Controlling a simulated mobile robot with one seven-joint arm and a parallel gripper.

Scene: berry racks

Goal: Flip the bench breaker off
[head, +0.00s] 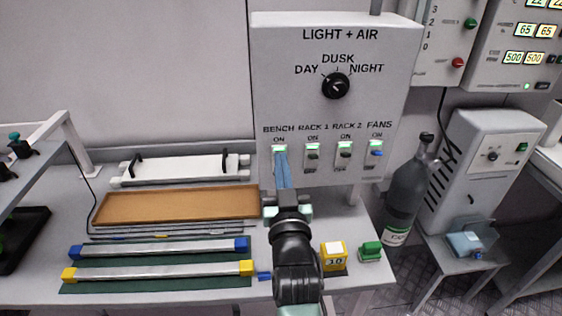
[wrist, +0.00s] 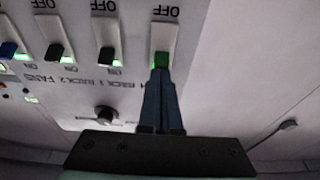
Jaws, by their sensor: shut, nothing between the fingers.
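The bench breaker (head: 279,148) is the leftmost of a row of switches low on the grey "LIGHT + AIR" panel (head: 390,85). A lit green strip shows at its ON end. My fingers hide the lower part of the switch in the head view.
The rack 1 (head: 312,155), rack 2 (head: 345,152) and fans (head: 376,152) switches sit to the right, each with a green ON light. A round dial (head: 336,86) is above. A brown tray (head: 177,204) and light bars lie on the bench; a grey bottle (head: 408,195) stands right.

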